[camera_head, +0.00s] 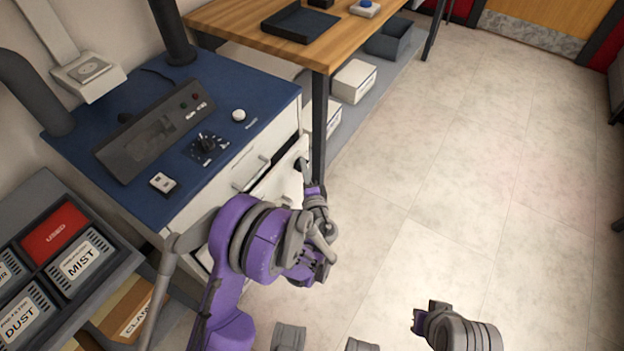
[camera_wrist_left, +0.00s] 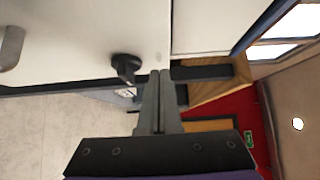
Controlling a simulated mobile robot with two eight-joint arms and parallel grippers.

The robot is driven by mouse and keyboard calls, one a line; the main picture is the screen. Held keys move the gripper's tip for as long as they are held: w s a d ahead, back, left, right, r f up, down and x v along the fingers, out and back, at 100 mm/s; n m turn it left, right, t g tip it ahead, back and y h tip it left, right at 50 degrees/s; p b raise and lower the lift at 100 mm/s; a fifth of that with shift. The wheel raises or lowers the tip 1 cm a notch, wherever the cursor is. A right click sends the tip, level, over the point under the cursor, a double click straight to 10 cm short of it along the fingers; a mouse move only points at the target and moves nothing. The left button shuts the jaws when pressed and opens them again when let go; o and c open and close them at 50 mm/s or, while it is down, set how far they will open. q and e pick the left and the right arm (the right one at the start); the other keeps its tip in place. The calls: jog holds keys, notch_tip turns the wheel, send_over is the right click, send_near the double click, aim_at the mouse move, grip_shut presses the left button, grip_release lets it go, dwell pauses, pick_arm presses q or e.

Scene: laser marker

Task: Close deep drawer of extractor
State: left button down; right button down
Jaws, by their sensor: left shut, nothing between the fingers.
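The extractor (camera_head: 225,90) is a white cabinet with a blue top, at the left of the head view. Its upper drawer front with a bar handle (camera_head: 250,174) faces right. A lower white front (camera_head: 282,183), seemingly the deep drawer, shows below it, largely hidden by my left arm; how far it stands out I cannot tell. My left gripper (camera_head: 308,172) is shut and empty at the cabinet's front. In the left wrist view its fingertips (camera_wrist_left: 160,74) are at the edge of a white panel (camera_wrist_left: 80,40), beside a black knob (camera_wrist_left: 125,66); contact is unclear. My right gripper (camera_head: 422,320) is partly visible at the bottom.
A wooden table (camera_head: 340,35) with a dark leg (camera_head: 319,125) stands close behind the left gripper. White boxes (camera_head: 355,80) sit on its lower shelf. A filter rack (camera_head: 50,185) is at the left. The floor (camera_head: 470,150) on the right is clear.

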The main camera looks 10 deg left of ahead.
aim_at(288, 163)
pick_arm(q)
jog(key=shift+w+a, duration=0.2)
jog(key=shift+a, duration=0.3)
jog(key=shift+w+a, duration=0.15)
jog(key=shift+a, duration=0.35)
pick_arm(e)
jog(key=shift+f, duration=0.15)
pick_arm(q)
jog(key=a, duration=0.2)
jog(key=w+a, duration=0.1)
jog(key=a, duration=0.1)
jog(key=shift+w, duration=0.2)
jog(key=shift+a+r, duration=0.1)
jog(key=shift+a, duration=0.1)
pick_arm(e)
jog(key=shift+d, duration=0.1)
